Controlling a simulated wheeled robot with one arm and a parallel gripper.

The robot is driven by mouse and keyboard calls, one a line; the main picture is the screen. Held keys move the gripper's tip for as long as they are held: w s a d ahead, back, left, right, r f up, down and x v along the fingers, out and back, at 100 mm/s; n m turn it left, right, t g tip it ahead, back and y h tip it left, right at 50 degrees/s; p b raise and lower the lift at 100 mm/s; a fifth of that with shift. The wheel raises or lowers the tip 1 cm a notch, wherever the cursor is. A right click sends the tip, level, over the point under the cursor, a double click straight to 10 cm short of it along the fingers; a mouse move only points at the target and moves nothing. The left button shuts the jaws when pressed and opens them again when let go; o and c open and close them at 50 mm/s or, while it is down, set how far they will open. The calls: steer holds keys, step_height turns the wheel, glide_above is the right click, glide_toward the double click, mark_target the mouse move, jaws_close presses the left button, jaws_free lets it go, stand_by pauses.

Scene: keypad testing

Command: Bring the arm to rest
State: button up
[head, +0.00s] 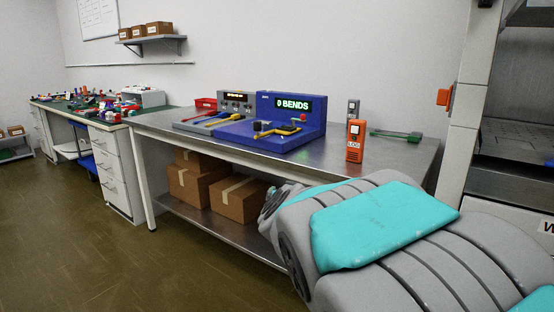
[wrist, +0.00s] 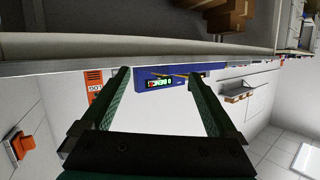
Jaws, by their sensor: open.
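My gripper (wrist: 163,98) shows in the wrist view with two dark green fingers spread wide apart and nothing between them. The wrist view is turned upside down. Beyond the fingers are the blue test stand and an orange handheld device (wrist: 94,84). In the head view my grey arm with teal pads fills the lower right, in front of the steel bench (head: 378,160). The gripper itself is not visible in the head view. The blue test stand (head: 291,110) with a lit "0 BENDS" display stands on the bench.
The orange device (head: 354,141) and a grey device (head: 353,108) stand upright right of the stand. A green tool (head: 396,134) lies behind them. Cardboard boxes (head: 238,199) sit on the lower shelf. A tall cabinet (head: 462,100) stands at right. The floor at left is clear.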

steer(key=s+f+n+g+y, duration=0.25)
steer(key=s+f+g, duration=0.35)
steer(key=s, duration=0.5)
steer(key=s+d+f+g, duration=0.3)
steer(key=s+f, duration=0.1)
steer(key=s, duration=0.7)
steer(key=s+d+f+g+h, duration=0.1)
steer(key=s+d+f+g, duration=0.2)
steer(key=s, duration=0.8)
steer(key=s+d+f+g, duration=0.3)
steer(key=s+d+f, duration=0.1)
steer(key=s, duration=0.7)
steer(key=shift+d+f+m+g+h, duration=0.35)
steer(key=shift+d+g, duration=0.05)
steer(key=shift+d, duration=0.1)
steer(key=shift+s, duration=0.1)
